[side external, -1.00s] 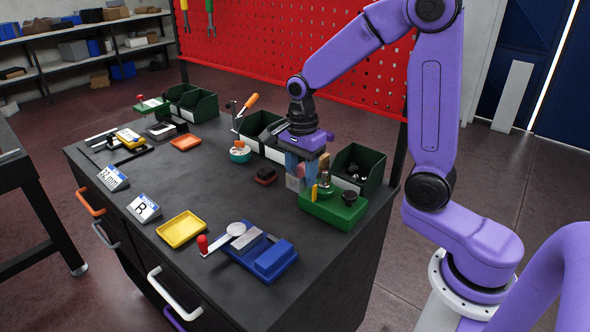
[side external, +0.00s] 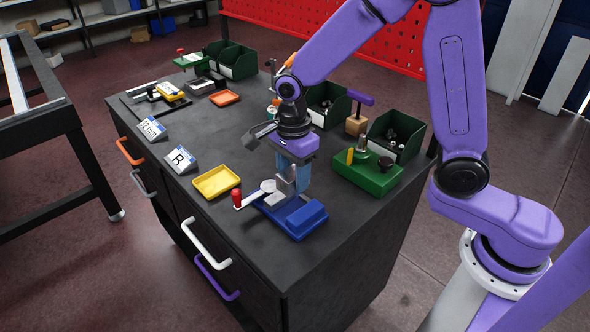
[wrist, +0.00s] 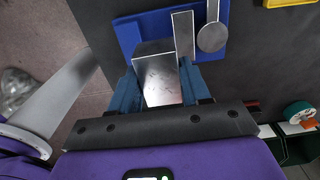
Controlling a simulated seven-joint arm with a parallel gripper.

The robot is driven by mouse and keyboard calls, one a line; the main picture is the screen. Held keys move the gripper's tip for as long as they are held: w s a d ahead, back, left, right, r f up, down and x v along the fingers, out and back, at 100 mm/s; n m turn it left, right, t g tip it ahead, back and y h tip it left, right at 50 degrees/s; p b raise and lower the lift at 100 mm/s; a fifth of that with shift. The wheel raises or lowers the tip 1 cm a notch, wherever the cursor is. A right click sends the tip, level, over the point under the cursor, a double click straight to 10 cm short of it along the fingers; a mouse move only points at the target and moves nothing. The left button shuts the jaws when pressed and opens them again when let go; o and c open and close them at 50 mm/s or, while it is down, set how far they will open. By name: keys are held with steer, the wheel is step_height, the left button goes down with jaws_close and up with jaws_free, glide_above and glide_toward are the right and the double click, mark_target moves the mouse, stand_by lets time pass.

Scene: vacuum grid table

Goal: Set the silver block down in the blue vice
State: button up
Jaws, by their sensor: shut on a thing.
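The silver block (wrist: 158,82) is between the blue fingers of my gripper (wrist: 160,88) in the wrist view, and the gripper is shut on it. In the side view my gripper (side external: 291,182) points down over the blue vice (side external: 306,218), near the front edge of the table. The block (side external: 284,187) is partly hidden by the fingers there. In the wrist view the block covers part of the vice (wrist: 126,36). The vice has a silver plate and a lever with a round silver disc and red knob (side external: 237,197). I cannot tell whether the block touches the vice.
A yellow tray (side external: 216,181) lies left of the vice. A green fixture (side external: 368,174) stands to the right, with dark green bins (side external: 397,136) behind. A wooden block with a purple handle (side external: 357,118) is near them. Label stands (side external: 180,160) sit at the left.

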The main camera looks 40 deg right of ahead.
steer(key=shift+f, duration=2.05)
steer(key=shift+f, duration=0.75)
stand_by(0.8)
stand_by(0.4)
steer(key=o, duration=1.3)
